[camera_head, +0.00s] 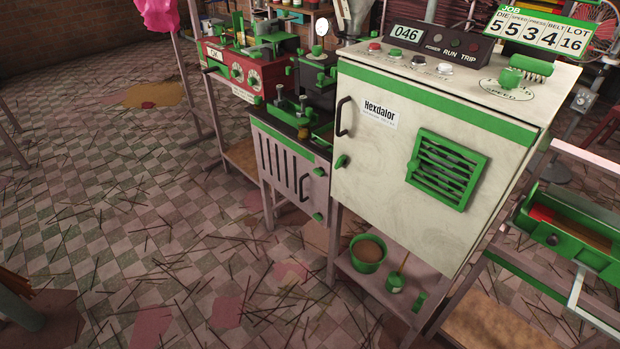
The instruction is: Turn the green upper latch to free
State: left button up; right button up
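Small green latch-like knobs show on the fronts of two cabinets. On the low grey cabinet (272,165), a green upper latch (319,171) sits high at the door's right edge, and a green lower latch (318,216) sits below it. Another green latch (341,161) is at the left edge of the large white cabinet door (390,185), below its black handle (344,116). Which one is the task's upper latch I cannot tell for sure. Their exact turn is too small to read. Both doors look shut. Neither of my grippers is in view.
A control panel (435,52) with a 046 display tops the white cabinet. A bowl (368,253) of brown material stands on the shelf below. A green tray (575,240) is at the right. Thin sticks litter the tiled floor (150,230), otherwise open at the left.

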aim_at(320, 172)
jog(key=k, duration=0.3)
jog(key=u, duration=1.4)
jog(key=i, duration=1)
jog(key=z, duration=0.75)
jog(key=i, duration=0.6)
jog(key=z, duration=0.5)
